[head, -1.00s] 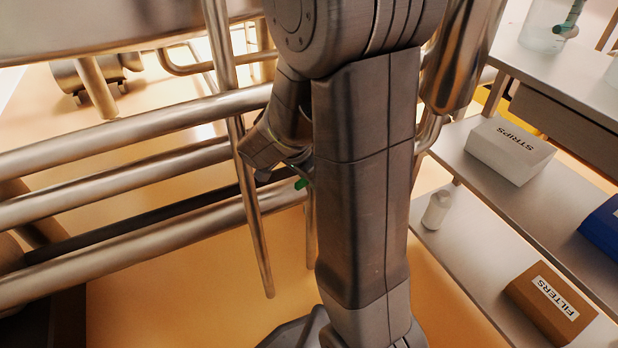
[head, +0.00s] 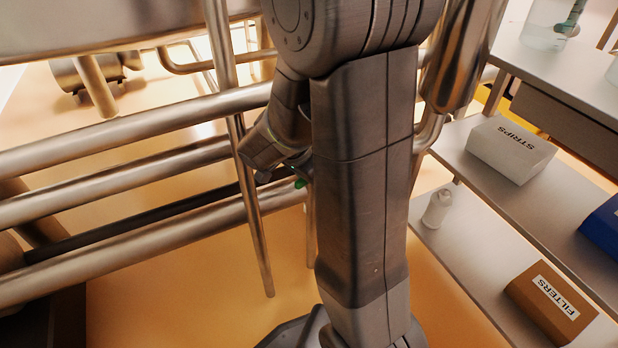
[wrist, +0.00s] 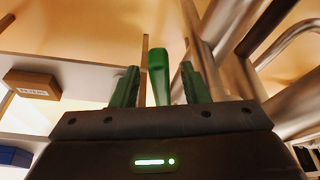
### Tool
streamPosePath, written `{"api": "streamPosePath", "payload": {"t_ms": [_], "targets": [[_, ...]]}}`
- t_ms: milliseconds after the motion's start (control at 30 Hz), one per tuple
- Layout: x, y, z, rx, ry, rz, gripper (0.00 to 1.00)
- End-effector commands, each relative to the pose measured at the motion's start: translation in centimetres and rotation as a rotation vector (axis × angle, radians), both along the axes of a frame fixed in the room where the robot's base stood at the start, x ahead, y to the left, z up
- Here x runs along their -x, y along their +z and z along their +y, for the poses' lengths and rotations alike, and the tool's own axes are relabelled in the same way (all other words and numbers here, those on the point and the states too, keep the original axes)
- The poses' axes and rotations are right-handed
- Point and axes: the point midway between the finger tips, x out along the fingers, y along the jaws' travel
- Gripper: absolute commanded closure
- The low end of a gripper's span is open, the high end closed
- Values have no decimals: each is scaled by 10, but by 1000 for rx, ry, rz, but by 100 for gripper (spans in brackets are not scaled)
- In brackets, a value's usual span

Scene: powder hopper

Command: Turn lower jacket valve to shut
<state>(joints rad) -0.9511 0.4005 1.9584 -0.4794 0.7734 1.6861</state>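In the wrist view, a green lever handle (wrist: 158,76), which I take to be the lower jacket valve's, stands between the two green fingers of my gripper (wrist: 160,86). The fingers are open, with a visible gap on each side of the handle. In the head view, a small green bit (head: 300,183) shows beside my wrist, near the vertical pipes; I cannot tell whether it is the handle or a finger. My arm hides most of the valve there, and the valve body is not clearly seen.
Steel pipes (head: 130,178) run across the left, and a thin upright pipe (head: 250,205) stands close to my wrist. Shelving (head: 470,215) on the right holds a STRIPS box (head: 508,152), a white bottle (head: 437,209) and a FILTERS box (head: 550,304). Open floor lies below my arm.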

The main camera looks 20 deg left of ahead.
Motion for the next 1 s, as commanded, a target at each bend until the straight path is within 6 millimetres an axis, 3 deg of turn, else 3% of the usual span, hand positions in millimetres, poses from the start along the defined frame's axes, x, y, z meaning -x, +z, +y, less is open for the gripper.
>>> {"api": "streamPosePath", "payload": {"t_ms": [267,800,1000], "targets": [[0,9,2,-4,1,-5,59],[34,112,16,-5,2,-4,59],[41,129,19,-2,1,-2,59]]}}
